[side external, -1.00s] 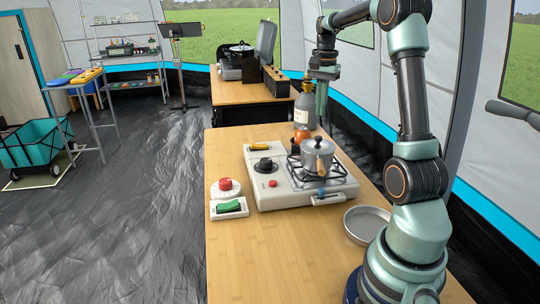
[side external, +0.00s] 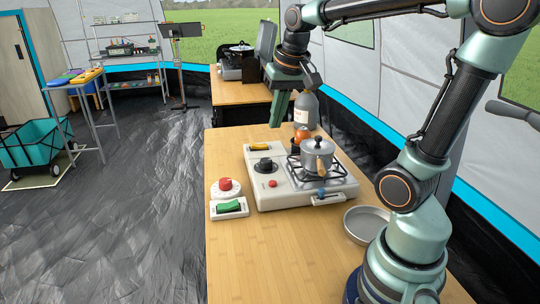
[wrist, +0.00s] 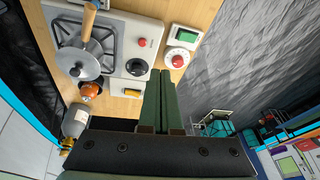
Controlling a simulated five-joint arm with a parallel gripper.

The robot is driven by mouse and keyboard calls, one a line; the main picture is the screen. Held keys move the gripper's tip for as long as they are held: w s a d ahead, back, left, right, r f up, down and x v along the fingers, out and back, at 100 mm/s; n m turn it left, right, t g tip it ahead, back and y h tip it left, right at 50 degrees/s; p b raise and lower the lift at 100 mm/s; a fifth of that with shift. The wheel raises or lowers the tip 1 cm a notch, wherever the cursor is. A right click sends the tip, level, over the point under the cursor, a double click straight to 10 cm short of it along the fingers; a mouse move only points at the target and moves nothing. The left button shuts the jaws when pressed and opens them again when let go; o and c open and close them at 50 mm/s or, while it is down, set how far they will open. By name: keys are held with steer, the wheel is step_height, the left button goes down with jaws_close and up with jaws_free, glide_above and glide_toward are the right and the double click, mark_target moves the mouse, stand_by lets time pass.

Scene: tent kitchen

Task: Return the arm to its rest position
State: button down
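No object hangs from the gripper.
A grey bottle (side external: 306,110) and an orange-brown round object (side external: 302,133) stand behind the pot. A metal dish (side external: 366,223) lies near my base. A red-topped round white device (side external: 226,188) and a green switch (side external: 229,206) sit left of the stove. The front table is clear.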

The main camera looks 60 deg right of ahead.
steer(key=s+a+f+n+t+y, duration=0.1)
steer(key=s+a+f+n+t, duration=0.1)
steer(key=s+a+n, duration=0.2)
steer(key=a+n, duration=0.3)
steer(key=a, duration=0.3)
steer(key=shift+s+a+f, duration=0.2)
steer(key=shift+a+f, duration=0.05)
steer(key=shift+f, duration=0.1)
